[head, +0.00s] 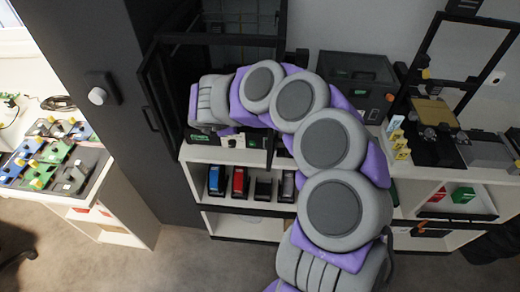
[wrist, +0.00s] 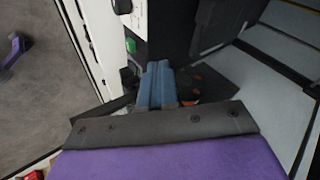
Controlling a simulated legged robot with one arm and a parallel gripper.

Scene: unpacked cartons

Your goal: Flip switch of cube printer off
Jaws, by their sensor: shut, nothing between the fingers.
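A black-framed, open box-shaped printer (head: 222,38) stands on the white shelf unit in the head view; I take it as the cube printer. My arm curves over to its front, and the grey wrist end is at its lower left. My gripper (wrist: 157,68) shows as blue fingers, shut with nothing between them. Its tips are close to a dark panel (wrist: 168,28) in the wrist view; contact cannot be told. In the head view the fingers are hidden behind the arm and frame. I cannot make out the switch clearly in either view.
A tall dark cabinet (head: 85,50) stands left of the printer. A dark grey box (head: 355,75) and another open-framed machine (head: 465,65) are to the right. Small coloured holders (head: 238,182) sit on the shelf below. A table with boards (head: 75,165) is far left.

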